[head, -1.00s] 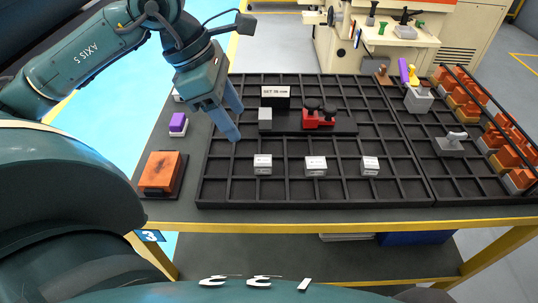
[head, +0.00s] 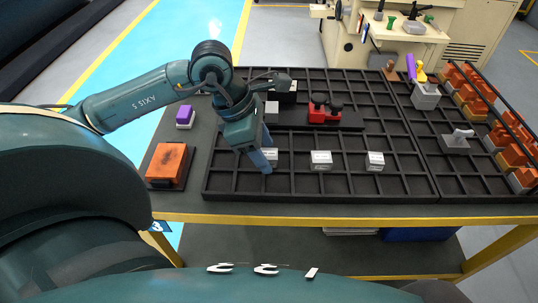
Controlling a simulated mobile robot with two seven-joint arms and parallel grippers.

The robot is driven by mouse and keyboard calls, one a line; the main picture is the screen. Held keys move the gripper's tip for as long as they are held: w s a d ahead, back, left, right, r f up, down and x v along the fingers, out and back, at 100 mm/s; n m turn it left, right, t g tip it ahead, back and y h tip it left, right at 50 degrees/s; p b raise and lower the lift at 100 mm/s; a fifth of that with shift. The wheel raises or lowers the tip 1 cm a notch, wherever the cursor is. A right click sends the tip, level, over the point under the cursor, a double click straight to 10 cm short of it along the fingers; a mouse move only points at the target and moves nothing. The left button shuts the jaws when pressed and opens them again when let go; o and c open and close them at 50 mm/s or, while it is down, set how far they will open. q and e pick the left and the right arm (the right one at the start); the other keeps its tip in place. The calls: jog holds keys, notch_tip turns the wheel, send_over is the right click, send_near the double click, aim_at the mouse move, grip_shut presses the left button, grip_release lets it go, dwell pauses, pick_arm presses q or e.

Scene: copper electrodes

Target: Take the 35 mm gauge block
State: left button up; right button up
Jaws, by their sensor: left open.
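Three small pale gauge blocks with labels too small to read stand in a row in the black gridded tray (head: 300,188). They are the left block (head: 273,157), the middle block (head: 321,160) and the right block (head: 375,161). I cannot tell which is 35 mm. My left gripper (head: 263,162) is open, pointing down at the left block. Its blue fingers partly hide that block, and I cannot tell whether they touch it. My right gripper is not in view.
Behind my left gripper are a grey block (head: 271,109), a partly hidden dark sign (head: 286,89) and a red fixture with black knobs (head: 324,113). An orange block (head: 167,165) and a purple-topped block (head: 185,116) lie left of the tray.

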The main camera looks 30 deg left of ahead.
pick_arm(q)
grip_shut()
dwell(0.5)
jog(key=shift+r, duration=0.15)
notch_tip(320, 180, up, 10)
jog(key=shift+p, duration=0.35)
jog(key=c, duration=0.6)
grip_release()
grip_shut()
